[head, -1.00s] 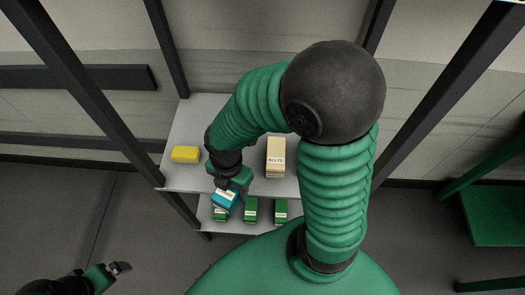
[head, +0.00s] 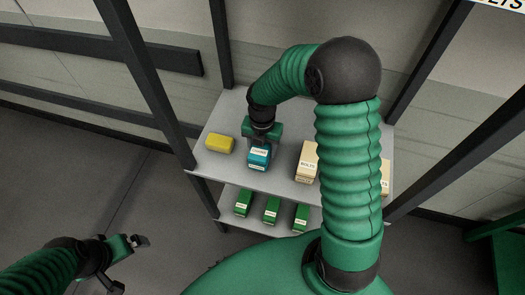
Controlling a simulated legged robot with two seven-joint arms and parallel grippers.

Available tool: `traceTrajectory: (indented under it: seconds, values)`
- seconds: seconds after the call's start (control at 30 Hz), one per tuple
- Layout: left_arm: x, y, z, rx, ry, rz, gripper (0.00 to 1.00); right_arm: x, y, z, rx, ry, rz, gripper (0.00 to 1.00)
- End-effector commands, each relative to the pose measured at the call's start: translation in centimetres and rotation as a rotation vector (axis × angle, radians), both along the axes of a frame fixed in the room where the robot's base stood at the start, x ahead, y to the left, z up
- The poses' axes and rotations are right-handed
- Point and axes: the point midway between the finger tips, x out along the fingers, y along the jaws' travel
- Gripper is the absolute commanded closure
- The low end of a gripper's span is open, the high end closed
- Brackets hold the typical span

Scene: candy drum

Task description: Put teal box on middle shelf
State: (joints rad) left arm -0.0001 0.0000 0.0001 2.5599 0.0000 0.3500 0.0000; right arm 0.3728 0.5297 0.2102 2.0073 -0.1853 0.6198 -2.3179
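The teal box (head: 258,158) with a white label is at the upper of the two visible grey shelves (head: 225,118), between a yellow box and a tan box. It looks upright, and I cannot tell whether its base touches the shelf. My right gripper (head: 262,139) reaches down behind the box and is shut on it; its fingers are partly hidden. My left gripper (head: 139,241) is low at the left, away from the shelves and empty. Its finger gap is too small to read.
The yellow box (head: 220,144) lies left of the teal box. The tan BOLTS box (head: 307,162) stands to the right, with another tan box (head: 385,177) partly behind my arm. Green boxes (head: 271,210) stand on the lower shelf (head: 232,222). Dark posts (head: 150,75) frame the rack.

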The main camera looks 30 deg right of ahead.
Motion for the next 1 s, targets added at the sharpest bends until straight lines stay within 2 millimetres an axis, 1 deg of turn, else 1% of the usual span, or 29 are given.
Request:
traceTrajectory:
  seconds: [0.03,0.1,0.4,0.43,0.57,0.6,0.87,0.97,1.0]
  values:
    - [0.0,0.0,-0.1,0.0,0.0,0.0,0.0,-0.1,0.1,-1.0,0.0,0.006,0.002,0.98]
    - [0.0,0.0,-0.1,0.0,0.0,0.0,0.0,-0.1,0.1,-2.1,0.001,0.005,0.001,0.98]
    - [0.0,0.0,-0.1,0.0,0.0,0.0,0.0,-0.1,0.0,-2.4,0.001,0.001,0.0,0.98]
    - [0.0,0.0,-0.1,0.0,0.0,0.0,0.0,-0.1,0.0,-2.4,0.001,0.001,0.0,0.45]
    - [0.0,0.0,-0.1,0.0,0.0,0.0,0.0,-0.1,0.0,-2.4,0.001,0.001,0.0,0.28]
    - [0.0,0.0,-0.1,0.0,0.0,0.0,0.0,-0.1,0.0,-2.4,0.002,0.001,0.0,0.26]
    - [0.0,0.0,-0.1,0.0,0.0,0.0,0.0,-0.1,0.0,-2.4,0.002,0.001,0.0,0.26]
    - [0.0,0.0,0.0,0.0,0.0,0.0,0.0,0.0,0.0,-1.6,0.001,0.0,-0.001,0.26]
    - [0.0,0.0,0.1,0.0,0.0,0.0,0.0,0.0,0.0,-1.0,0.001,-0.002,-0.001,0.26]
